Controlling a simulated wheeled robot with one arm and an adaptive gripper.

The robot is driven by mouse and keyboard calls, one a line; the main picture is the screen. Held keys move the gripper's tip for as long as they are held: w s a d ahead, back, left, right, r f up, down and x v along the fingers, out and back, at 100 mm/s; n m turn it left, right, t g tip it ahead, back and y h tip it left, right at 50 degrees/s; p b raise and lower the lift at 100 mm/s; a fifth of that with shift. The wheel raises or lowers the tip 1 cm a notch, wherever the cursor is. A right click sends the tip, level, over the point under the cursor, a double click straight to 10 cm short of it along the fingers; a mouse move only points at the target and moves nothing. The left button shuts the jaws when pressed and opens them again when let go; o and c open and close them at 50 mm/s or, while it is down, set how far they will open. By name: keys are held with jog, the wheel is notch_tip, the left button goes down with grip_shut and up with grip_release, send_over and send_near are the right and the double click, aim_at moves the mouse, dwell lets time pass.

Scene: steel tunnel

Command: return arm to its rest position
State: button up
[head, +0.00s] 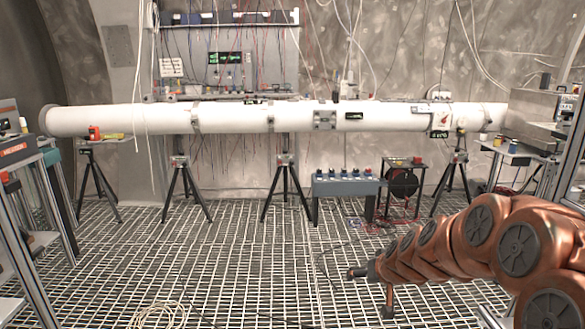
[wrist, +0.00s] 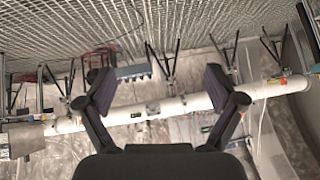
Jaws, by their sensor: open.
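My copper-coloured arm (head: 450,245) reaches in from the right side of the head view, low over the grating floor. Its far end (head: 362,272) points left and is small and dark there. In the wrist view my gripper (wrist: 160,90) has its two dark fingers spread wide apart, with nothing between them. The wrist picture is upside down, with the floor at the top. The long white tube (head: 270,117) lies well beyond the gripper and also shows behind the fingers in the wrist view (wrist: 170,108).
Black tripods (head: 287,185) hold the tube up. A grey box with knobs (head: 345,187) and a dark reel (head: 402,182) stand below it. A metal frame (head: 30,190) stands at left, a small table (head: 515,152) at right. Cable (head: 160,315) lies on the open grating floor (head: 230,260).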

jog(key=s+a+r+n+g+p, duration=0.1)
jog(key=s+a+r+g, duration=0.15)
jog(key=s, duration=0.75)
jog(key=s+a+r+g+p, duration=0.15)
jog(key=s+a, duration=0.25)
jog(key=s, duration=0.7)
jog(key=s+d+r+g+h, duration=0.1)
jog(key=s+d+g, duration=0.1)
jog(key=s, duration=0.9)
jog(key=s+d+r+m+g, duration=0.1)
jog(key=s+d+g, duration=0.1)
jog(key=s, duration=1)
jog(key=shift+d+g+h+p, duration=0.4)
jog(key=shift+g+p, duration=0.05)
jog(key=shift+g, duration=0.45)
